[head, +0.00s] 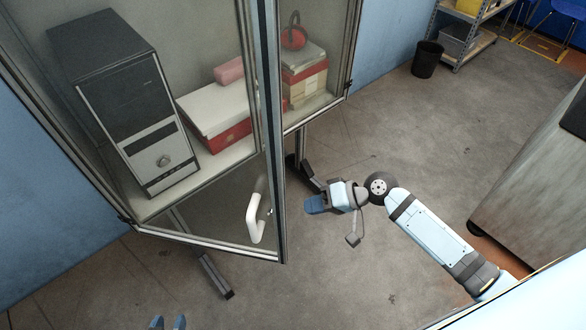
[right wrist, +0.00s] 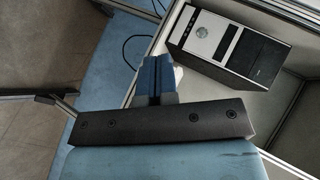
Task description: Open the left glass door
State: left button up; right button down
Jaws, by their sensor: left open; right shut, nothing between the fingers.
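The left glass door (head: 205,238) is framed in metal and stands partly open in the head view, its free lower corner swung out from the cabinet. Its white handle (head: 256,215) is near the free edge. My right gripper (head: 314,205) is shut and empty, just right of that free edge and apart from the handle in the picture. Its blue fingertips (right wrist: 155,80) are together in the right wrist view, with a white piece partly hidden behind them. My left gripper (head: 168,322) is open and empty at the bottom edge, below the door.
The cabinet holds a black computer tower (head: 125,105), also in the right wrist view (right wrist: 225,45), a red-and-white box (head: 215,115) and red headphones (head: 294,32). Cabinet feet (head: 215,275) reach over the floor. A bin (head: 427,60) and shelf stand behind. Open floor lies around my right arm.

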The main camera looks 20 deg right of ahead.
jog(key=w+d+r+n+g+y+b, duration=0.1)
jog(key=d+r+n+g+y, duration=0.2)
jog(key=r, duration=0.6)
jog(key=w+d+r+g+y+b, duration=0.1)
jog(key=w+d+r+g+y, duration=0.15)
jog(key=r+g, duration=0.55)
pick_arm(q)
jog(key=p, duration=0.2)
jog(key=shift+w+p, duration=0.15)
jog(key=shift+p, duration=0.25)
pick_arm(e)
jog(key=s+a+r+t, duration=0.2)
jog(key=s+a, duration=0.4)
jog(key=a, duration=0.5)
jog(key=shift+s+a+y, duration=0.3)
jog(key=shift+y, duration=0.05)
pick_arm(q)
jog(key=shift+r, duration=0.1)
